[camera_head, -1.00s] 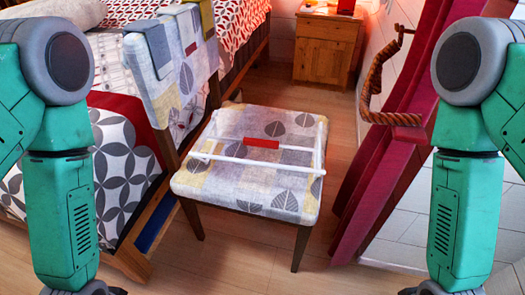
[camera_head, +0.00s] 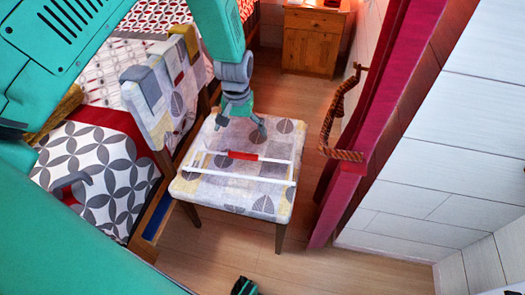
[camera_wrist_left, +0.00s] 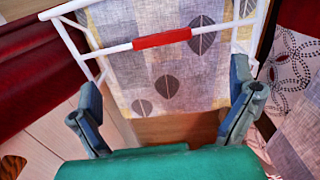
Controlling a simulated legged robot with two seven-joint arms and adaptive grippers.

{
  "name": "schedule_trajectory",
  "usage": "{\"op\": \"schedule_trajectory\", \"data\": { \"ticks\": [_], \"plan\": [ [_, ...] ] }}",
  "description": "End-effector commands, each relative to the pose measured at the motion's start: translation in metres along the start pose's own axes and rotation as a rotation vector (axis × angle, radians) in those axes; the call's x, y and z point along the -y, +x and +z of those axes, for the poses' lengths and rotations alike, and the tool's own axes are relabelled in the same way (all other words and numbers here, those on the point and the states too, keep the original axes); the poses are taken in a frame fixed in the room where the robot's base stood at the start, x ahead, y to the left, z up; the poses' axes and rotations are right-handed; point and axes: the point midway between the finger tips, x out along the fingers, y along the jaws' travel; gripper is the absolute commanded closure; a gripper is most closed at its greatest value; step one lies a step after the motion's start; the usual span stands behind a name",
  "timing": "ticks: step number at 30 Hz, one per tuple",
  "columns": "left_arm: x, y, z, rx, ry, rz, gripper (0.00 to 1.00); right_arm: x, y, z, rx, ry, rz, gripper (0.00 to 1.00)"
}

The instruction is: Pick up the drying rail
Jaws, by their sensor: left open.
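The drying rail is a thin white frame with a red sleeve (camera_head: 243,155) at the middle of one bar. It rests on the patterned seat of a chair (camera_head: 225,198). My left gripper (camera_head: 240,127) hangs over the back part of the seat, just behind the red sleeve in the head view, fingers pointing down. It is open and empty. In the left wrist view the two fingers (camera_wrist_left: 165,108) stand wide apart. The red sleeve (camera_wrist_left: 162,39) shows beyond the fingertips, between their lines and apart from them.
The chair back (camera_head: 165,95) rises left of the seat, near the bed (camera_head: 95,165). A red curtain (camera_head: 365,150) with a rope tie (camera_head: 340,153) hangs to the right. A wooden nightstand (camera_head: 312,42) stands at the back. The floor in front is clear.

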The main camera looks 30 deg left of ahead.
Motion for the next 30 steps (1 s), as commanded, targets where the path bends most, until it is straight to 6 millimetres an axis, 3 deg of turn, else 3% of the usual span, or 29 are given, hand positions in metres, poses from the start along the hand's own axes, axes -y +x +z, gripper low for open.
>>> {"op": "schedule_trajectory", "data": {
  "ticks": [9, 20, 27, 30],
  "plan": [
    [-0.001, 0.064, 0.002, 0.003, 0.001, -0.004, 0.00, 0.001, 0.019, 0.001, 0.000, -0.001, -0.001, 0.60],
    [-0.001, 0.091, 0.002, 0.001, 0.001, -0.003, 0.00, 0.000, 0.025, 0.001, 0.000, 0.000, 0.000, 0.60],
    [-0.002, 0.128, 0.002, 0.003, 0.000, -0.004, 0.00, 0.001, 0.039, 0.002, 0.000, 0.000, 0.000, 0.60],
    [-0.002, 0.135, 0.001, 0.001, 0.001, -0.004, 0.00, 0.001, 0.041, 0.002, 0.000, 0.000, 0.000, 0.60]
  ]
}}
